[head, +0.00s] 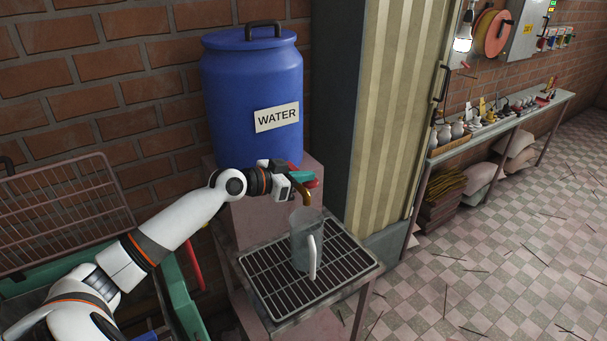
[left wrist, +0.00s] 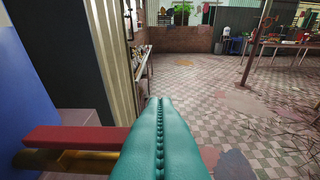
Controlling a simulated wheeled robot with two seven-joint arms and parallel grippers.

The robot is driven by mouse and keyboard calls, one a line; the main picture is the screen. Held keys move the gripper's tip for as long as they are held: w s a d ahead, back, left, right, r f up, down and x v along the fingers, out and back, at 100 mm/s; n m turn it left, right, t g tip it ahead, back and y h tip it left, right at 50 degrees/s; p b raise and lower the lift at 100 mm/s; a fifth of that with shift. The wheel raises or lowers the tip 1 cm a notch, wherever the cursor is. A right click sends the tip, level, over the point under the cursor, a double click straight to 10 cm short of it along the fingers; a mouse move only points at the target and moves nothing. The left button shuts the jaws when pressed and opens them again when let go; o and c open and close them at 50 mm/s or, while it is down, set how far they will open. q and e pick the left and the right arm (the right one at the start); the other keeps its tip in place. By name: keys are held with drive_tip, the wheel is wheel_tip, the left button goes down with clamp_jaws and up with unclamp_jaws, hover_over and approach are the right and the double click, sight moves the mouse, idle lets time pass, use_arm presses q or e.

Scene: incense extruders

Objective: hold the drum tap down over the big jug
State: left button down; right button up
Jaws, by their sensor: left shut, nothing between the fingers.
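The blue water drum (head: 250,95) stands on a pinkish block, its brass tap (head: 305,197) at the front. The big clear jug (head: 303,245) stands upright on the grated stand below the spout, its pale handle towards me. My left gripper (head: 302,178) is shut, its teal fingers at the tap's red lever. In the left wrist view the closed teal fingers (left wrist: 160,140) lie across the red lever (left wrist: 75,138), with brass (left wrist: 65,160) beside it. I cannot tell how firmly they touch. No water stream is clearly visible. My right gripper is not in view.
The metal grate (head: 270,285) around the jug is otherwise empty. A green cart with a wire rack (head: 70,205) is at the left. A striped panel (head: 385,120) stands right of the drum. A shelf (head: 500,125) with small items runs along the wall; the tiled floor is mostly open.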

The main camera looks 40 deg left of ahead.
use_arm(q)
drive_tip(key=f+b, duration=0.1)
drive_tip(key=b, duration=0.1)
drive_tip(key=f+m+b, duration=0.1)
drive_tip(key=b, duration=0.1)
drive_tip(key=shift+s+d+f, duration=0.1)
drive_tip(key=shift+d+f, duration=0.1)
drive_tip(key=shift+f, duration=0.1)
drive_tip(key=shift+d, duration=0.15)
drive_tip(key=shift+r, duration=0.15)
idle(0.9)
idle(1.5)
